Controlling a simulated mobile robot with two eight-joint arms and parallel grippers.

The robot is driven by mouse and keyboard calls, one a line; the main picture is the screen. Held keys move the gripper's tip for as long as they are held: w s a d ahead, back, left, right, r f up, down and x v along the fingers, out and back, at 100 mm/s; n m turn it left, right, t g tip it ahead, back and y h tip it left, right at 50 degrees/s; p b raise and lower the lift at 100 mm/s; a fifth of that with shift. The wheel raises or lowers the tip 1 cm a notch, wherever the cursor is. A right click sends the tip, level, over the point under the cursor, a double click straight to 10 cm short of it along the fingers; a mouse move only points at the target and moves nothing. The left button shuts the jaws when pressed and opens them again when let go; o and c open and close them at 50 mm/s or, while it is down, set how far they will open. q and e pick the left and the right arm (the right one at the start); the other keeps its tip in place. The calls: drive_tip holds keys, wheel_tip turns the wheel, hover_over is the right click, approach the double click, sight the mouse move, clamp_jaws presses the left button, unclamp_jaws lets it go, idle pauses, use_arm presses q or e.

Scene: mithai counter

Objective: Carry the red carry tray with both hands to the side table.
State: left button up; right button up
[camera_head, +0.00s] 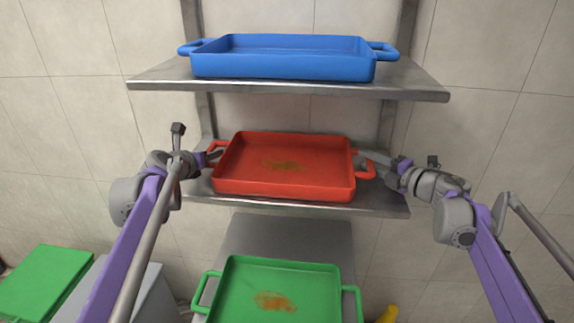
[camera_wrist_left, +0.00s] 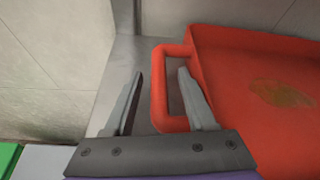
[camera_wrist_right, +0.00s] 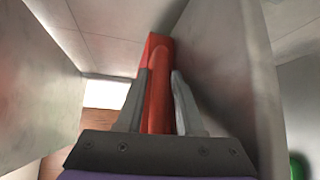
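The red carry tray (camera_head: 282,168) rests on the lower metal shelf, with an orange-brown stain on its floor. My left gripper (camera_head: 212,155) is at its left handle (camera_head: 220,150). In the left wrist view the fingers (camera_wrist_left: 160,95) are spread, one outside the handle bar and one over its opening, with gaps showing. My right gripper (camera_head: 377,165) is at the right handle (camera_head: 365,170). In the right wrist view the handle (camera_wrist_right: 158,95) lies between its fingers (camera_wrist_right: 160,90); I cannot tell whether they press on it. The side table cannot be made out with certainty.
A blue tray (camera_head: 285,66) sits on the upper shelf (camera_head: 160,78), above the red one. A green tray (camera_head: 275,275) with a stain is low in front, on a grey surface (camera_head: 290,236). A green board (camera_head: 40,285) lies at lower left. A yellow object (camera_head: 388,314) shows at the bottom edge.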

use_arm(q)
drive_tip(key=c, duration=0.5)
use_arm(e)
drive_tip(key=c, duration=0.5)
use_arm(q)
clamp_jaws()
idle(0.4)
